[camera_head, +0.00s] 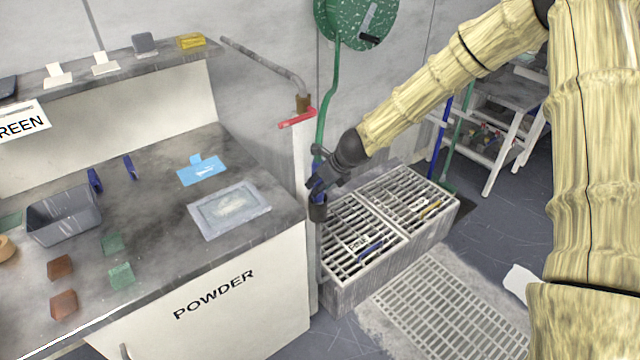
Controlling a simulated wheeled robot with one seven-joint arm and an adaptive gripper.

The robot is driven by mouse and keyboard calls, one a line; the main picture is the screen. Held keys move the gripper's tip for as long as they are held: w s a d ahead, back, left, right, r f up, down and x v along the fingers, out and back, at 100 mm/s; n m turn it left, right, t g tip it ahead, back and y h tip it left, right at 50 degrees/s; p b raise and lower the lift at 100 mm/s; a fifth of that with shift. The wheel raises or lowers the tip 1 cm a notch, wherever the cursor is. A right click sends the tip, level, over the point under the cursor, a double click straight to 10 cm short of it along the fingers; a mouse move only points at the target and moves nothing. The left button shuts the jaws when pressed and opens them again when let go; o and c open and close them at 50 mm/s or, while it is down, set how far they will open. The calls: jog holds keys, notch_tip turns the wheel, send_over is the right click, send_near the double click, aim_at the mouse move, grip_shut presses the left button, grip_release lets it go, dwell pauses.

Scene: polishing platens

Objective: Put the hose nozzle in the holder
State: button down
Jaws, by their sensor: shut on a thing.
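A green hose (322,120) hangs from the green reel (358,18) on the wall and runs down to my gripper (317,183). My gripper is shut on the hose nozzle, at the hose's lower end. The nozzle is mostly hidden by the dark fingers, and I cannot make out its outline. A small dark cup-like holder (318,210) is beside the counter's right end, directly below my fingers. The nozzle's lower end is at or just above the cup's mouth; I cannot tell whether it is inside.
A counter (200,275) marked POWDER stands at left with a grey bin (65,215), a tray (230,208) and small blocks. A grated trough (390,255) lies right of the holder; a rack (500,105) stands behind.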

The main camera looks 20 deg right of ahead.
jog(key=c, duration=1.1)
grip_release()
jog(key=shift+f, duration=0.1)
jog(key=shift+o, duration=0.2)
jog(key=p+v, duration=0.1)
jog(key=v, duration=1.1)
jog(key=s+d+f+n+g+h, duration=0.1)
jog(key=s+f+n+g+h, duration=0.1)
jog(key=s+f+n, duration=0.7)
jog(key=s+d+f+n+g+h, duration=0.15)
jog(key=s+f+n, duration=0.35)
jog(key=s+f, duration=0.8)
jog(key=s+a+f+n+g, duration=0.1)
jog(key=s+a+f+n, duration=0.1)
jog(key=s+f+n, duration=0.4)
jog(key=s+a+f+n+g, duration=0.1)
jog(key=s+a+f+n, duration=0.2)
jog(key=s+f+n, duration=0.4)
jog(key=s+n, duration=0.2)
jog(key=s, duration=0.5)
jog(key=shift+s+a+n, duration=0.3)
jog(key=shift+s+n, duration=0.1)
